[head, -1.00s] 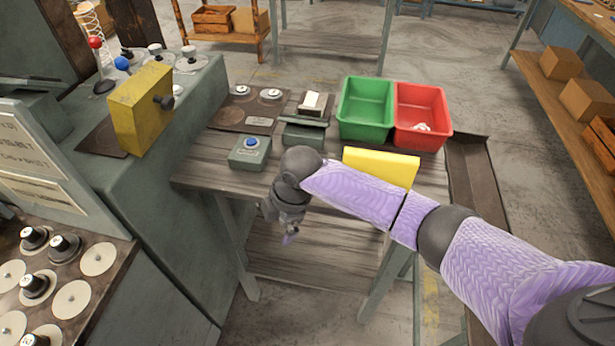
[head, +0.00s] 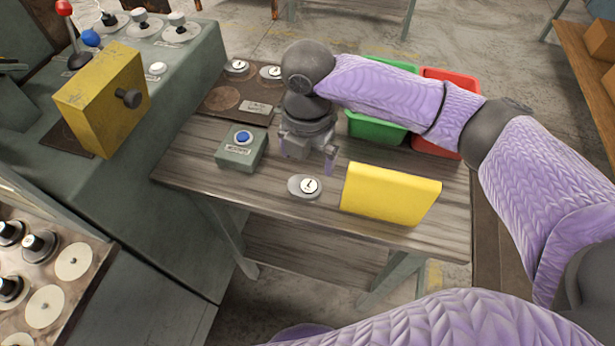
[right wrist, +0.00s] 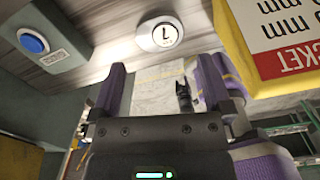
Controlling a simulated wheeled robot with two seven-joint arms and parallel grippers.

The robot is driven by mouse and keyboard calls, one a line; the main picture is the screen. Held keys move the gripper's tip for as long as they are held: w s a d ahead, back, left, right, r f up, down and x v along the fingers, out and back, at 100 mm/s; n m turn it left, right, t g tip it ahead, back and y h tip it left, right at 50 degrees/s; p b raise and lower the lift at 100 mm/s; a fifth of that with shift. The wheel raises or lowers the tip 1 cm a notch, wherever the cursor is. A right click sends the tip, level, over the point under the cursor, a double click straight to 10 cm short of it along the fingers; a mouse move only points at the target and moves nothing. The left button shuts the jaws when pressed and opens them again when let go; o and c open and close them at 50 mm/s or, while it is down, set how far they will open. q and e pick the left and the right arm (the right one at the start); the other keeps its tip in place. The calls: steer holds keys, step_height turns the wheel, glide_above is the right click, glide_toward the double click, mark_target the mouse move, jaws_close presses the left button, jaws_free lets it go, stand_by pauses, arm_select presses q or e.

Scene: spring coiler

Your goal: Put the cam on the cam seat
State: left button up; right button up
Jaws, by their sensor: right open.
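A grey disc with a white numbered cap (head: 305,186), which looks like a cam, lies flat on the wooden table near its front edge. It also shows in the right wrist view (right wrist: 160,34), beyond my finger tips. My right gripper (head: 318,160) is over the table, just behind this disc and apart from it. In the right wrist view my right gripper (right wrist: 165,85) is open, with nothing between its fingers. Two similar capped discs (head: 237,66) sit on a brown board at the back. I cannot tell which part is the cam seat. My left gripper is out of view.
A yellow sign block (head: 385,195) stands right of the disc, and a blue-button box (head: 241,148) stands left. Green (head: 375,129) and red (head: 440,140) bins are behind my right arm. A yellow machine block (head: 100,100) is at left. A board with knobbed discs (head: 60,290) is lower left.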

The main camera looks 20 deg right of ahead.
mark_target(306, 182)
steer(key=f+b, duration=0.1)
steer(key=f, duration=0.2)
steer(key=f+b, duration=0.1)
steer(key=f, duration=0.3)
steer(key=shift+s+a+f, duration=0.1)
steer(key=shift+a+f, duration=0.1)
steer(key=shift+f, duration=0.05)
steer(key=shift+r, duration=0.1)
steer(key=shift+r, duration=0.1)
steer(key=c, duration=1.3)
